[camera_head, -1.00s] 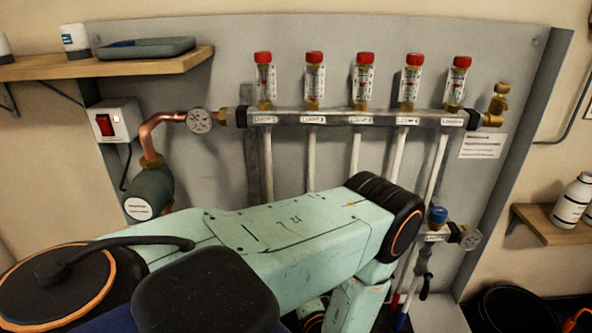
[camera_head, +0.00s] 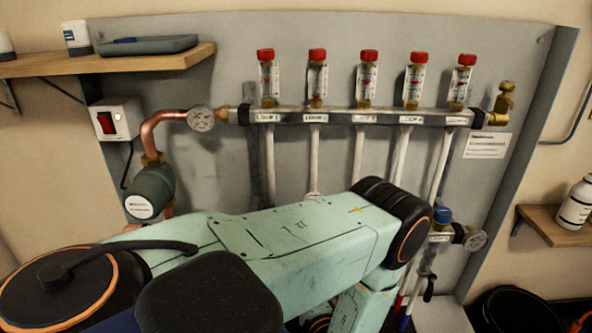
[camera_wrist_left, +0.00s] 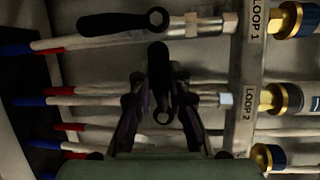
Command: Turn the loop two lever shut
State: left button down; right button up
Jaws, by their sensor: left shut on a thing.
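In the left wrist view, the black loop two lever (camera_wrist_left: 158,62) points across its pale pipe, with its round pivot end on the pipe line beside the LOOP 2 label (camera_wrist_left: 246,104). My left gripper (camera_wrist_left: 160,100) reaches in from the bottom, its two dark fingers on either side of the lever, shut on it. The black loop one lever (camera_wrist_left: 112,23) above lies along its own pipe. My right gripper is not in view.
The upper manifold bar (camera_head: 338,117) carries several red-capped flow gauges. A pump (camera_head: 150,190) and switch box (camera_head: 116,120) are on the left, and a blue-capped valve (camera_head: 442,216) is right of my arm. A wooden shelf (camera_head: 130,65) holds a tray at upper left.

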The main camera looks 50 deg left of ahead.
pick_arm(q)
jog(key=c, duration=1.3)
grip_release()
jog(key=shift+r, duration=0.2)
jog(key=shift+c, duration=0.2)
jog(key=shift+o, duration=0.3)
jog(key=shift+f, duration=0.1)
jog(key=v, duration=1.2)
jog(key=shift+f, duration=0.1)
